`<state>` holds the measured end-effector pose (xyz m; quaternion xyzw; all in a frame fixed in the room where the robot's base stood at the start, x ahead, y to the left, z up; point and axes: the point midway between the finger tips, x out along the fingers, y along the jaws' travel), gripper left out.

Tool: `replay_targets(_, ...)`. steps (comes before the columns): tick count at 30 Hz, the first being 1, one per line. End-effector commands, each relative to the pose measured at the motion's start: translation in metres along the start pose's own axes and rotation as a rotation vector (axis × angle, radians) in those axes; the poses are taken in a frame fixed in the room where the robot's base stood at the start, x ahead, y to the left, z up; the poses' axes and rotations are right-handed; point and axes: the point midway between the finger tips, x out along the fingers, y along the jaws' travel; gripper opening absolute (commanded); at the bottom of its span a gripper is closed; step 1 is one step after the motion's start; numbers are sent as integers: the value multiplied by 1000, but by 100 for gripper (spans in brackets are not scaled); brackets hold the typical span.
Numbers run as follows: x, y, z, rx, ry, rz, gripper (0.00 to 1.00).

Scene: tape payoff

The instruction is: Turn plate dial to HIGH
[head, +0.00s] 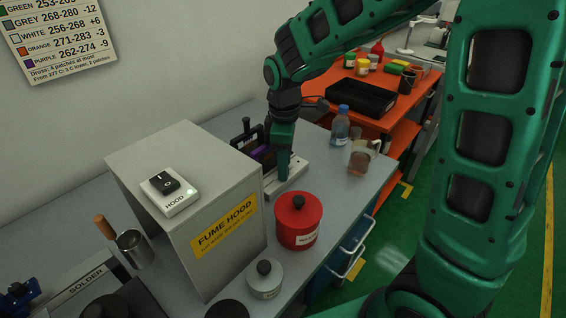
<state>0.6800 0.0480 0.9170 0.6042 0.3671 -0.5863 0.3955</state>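My gripper (283,168) points down at the bench, behind the right side of the fume hood box. Its tip is over or beside a low pale grey unit (293,179). The fingers are small and seen as one green shape, so I cannot tell whether they are open or shut, or whether they touch anything. I cannot make out a plate dial or a HIGH mark in this view. The fume hood box and my gripper hide part of that spot. A dark rack with a purple piece (261,153) stands just left of my gripper.
The grey fume hood (185,245) carries a HOOD switch (165,186). A red lidded pot (298,222) and a grey lidded pot (264,281) stand near the front edge. A blue-capped bottle (340,127) and a jug (361,158) stand right. An orange bench (395,122) holds a black tray (361,98).

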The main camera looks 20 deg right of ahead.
Motion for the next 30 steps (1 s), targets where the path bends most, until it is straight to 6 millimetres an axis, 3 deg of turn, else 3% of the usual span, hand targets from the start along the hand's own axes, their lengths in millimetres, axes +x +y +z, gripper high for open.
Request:
replay_targets(1, 0, 0, 0, 0, 0, 0, 38)
replay_targets(6, 0, 0, 0, 1, 0, 1, 0)
replay_targets(20, -1, 2, 0, 80, -3, 3, 0)
replay_targets(30, -2, 3, -1, 349, -14, 5, 0)
